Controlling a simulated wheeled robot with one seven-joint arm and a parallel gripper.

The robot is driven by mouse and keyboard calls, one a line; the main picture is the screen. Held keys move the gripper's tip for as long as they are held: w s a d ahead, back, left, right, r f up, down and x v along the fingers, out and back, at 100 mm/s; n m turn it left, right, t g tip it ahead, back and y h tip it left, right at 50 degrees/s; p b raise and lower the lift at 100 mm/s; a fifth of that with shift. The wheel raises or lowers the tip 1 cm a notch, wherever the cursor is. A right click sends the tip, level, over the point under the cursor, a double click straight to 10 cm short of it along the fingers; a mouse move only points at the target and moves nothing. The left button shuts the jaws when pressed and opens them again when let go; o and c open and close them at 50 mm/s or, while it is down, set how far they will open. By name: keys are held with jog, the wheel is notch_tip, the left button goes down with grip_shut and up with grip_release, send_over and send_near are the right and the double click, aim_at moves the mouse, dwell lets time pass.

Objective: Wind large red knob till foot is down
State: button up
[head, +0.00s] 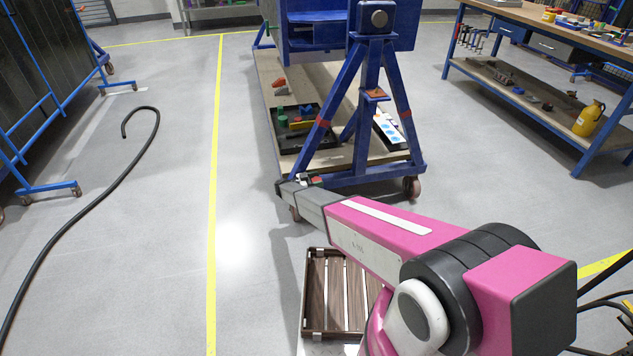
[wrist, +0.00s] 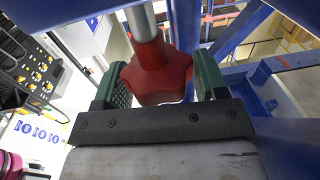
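The large red knob (wrist: 157,76) is star-shaped and sits on the end of a grey metal rod in the wrist view. My gripper (wrist: 157,82) has its two green ridged fingers wide apart, one on each side of the knob. A narrow gap shows at the right finger; at the left I cannot tell whether finger and knob touch. In the head view my arm reaches to the lower front of the blue jig stand (head: 372,110), where a small red patch (head: 316,180) shows at its end. The foot is not clearly visible in either view.
The stand has castors and a low wooden deck with a black tray (head: 297,128) of parts. A slatted wooden crate (head: 337,292) lies on the floor below my arm. A black hose (head: 95,205) lies at left. A workbench (head: 560,70) stands at right. Floor at left is mostly clear.

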jog(key=shift+o, duration=1.3)
jog(key=shift+t, duration=0.3)
